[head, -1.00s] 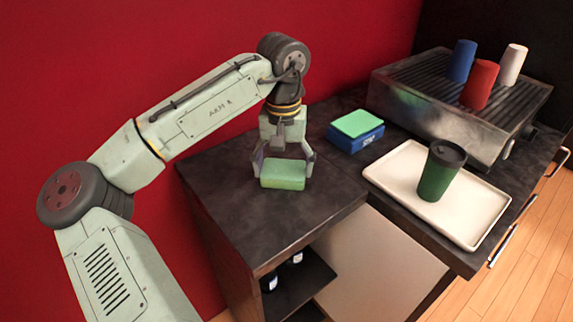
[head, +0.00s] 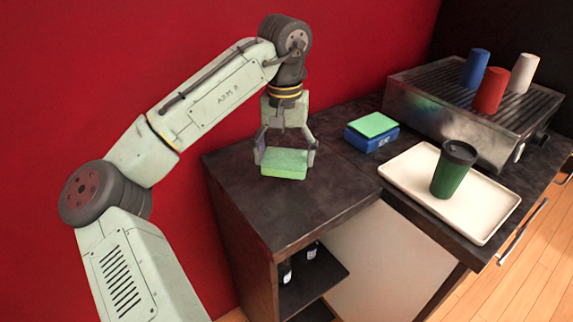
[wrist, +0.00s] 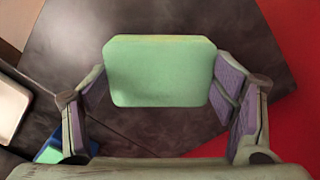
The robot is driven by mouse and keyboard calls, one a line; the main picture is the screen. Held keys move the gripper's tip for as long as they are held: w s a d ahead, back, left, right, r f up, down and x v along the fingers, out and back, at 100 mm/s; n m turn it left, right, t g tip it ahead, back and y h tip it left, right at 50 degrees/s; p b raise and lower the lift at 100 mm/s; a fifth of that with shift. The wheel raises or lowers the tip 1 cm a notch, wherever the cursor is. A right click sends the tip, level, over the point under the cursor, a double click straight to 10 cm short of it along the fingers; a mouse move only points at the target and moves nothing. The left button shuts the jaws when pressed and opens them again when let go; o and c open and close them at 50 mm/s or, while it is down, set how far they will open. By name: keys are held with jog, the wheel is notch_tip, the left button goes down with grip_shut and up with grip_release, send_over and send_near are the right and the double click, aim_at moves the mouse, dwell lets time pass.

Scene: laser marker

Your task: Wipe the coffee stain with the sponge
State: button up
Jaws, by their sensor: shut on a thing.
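A light green sponge (head: 284,164) is held between the two fingers of my gripper (head: 286,150) over the left part of the dark counter. In the wrist view the sponge (wrist: 160,71) fills the space between the fingers of my gripper (wrist: 160,95), with the counter below it. I cannot tell whether its underside touches the counter. I see no clear coffee stain on the bare counter; the sponge and gripper hide part of the surface.
A blue box with a green top (head: 372,132) stands to the right. Beyond it are a cream tray (head: 405,180) with a green lidded cup (head: 452,170) and a metal coffee machine (head: 425,115) with blue, red and white cups on top. The front-left counter (head: 270,215) is clear.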

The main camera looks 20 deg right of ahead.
jog(key=shift+r, duration=1.95)
